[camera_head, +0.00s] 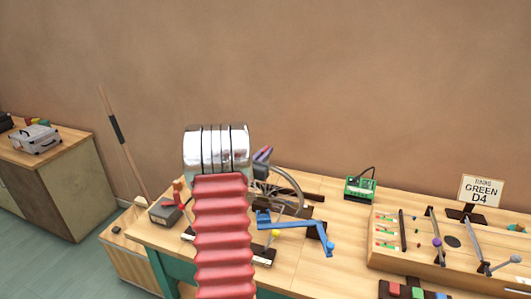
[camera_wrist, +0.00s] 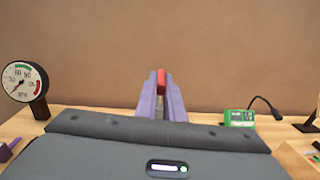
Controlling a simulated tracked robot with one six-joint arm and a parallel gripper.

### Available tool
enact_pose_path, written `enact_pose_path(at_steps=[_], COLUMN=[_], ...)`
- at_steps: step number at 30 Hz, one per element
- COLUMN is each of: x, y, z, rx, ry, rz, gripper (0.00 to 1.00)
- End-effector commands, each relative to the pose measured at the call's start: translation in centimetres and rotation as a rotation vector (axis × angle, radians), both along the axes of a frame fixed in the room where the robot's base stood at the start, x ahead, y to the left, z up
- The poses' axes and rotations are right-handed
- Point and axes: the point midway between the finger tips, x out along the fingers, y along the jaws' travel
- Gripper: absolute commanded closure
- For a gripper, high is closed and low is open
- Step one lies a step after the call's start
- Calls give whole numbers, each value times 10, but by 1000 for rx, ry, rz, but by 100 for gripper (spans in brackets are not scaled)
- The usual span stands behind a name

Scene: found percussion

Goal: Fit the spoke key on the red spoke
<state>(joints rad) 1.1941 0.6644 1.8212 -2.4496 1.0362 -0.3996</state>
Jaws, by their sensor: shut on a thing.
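My gripper (camera_wrist: 162,100), with purple fingers, is shut on a small red piece, likely the spoke key (camera_wrist: 161,77), whose end shows between the fingertips. In the head view my gripper (camera_head: 263,155) is raised at the upper left side of a spoked wheel (camera_head: 299,188) on the bench. My arm hides part of the wheel. I cannot make out the red spoke in either view, and cannot tell how far the key is from it.
A blue crank-like arm (camera_head: 300,223) lies in front of the wheel. A green box (camera_head: 360,188) with a cable and a wooden board with levers (camera_head: 450,250) stand to the right. A round gauge (camera_wrist: 21,82) shows at left in the wrist view.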

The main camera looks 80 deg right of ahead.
Motion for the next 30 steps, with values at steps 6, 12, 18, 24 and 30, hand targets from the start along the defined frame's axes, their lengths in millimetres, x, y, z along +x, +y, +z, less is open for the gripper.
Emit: enact_pose_path(at_steps=[6,12,18,24,30], x=[0,0,0,3,9], y=[0,0,1,11,38], z=[0,0,0,0,0], rx=[0,0,0,0,1], ry=[0,0,0,0,0], rz=[0,0,0,1,2], gripper=[79,70,70,70,70])
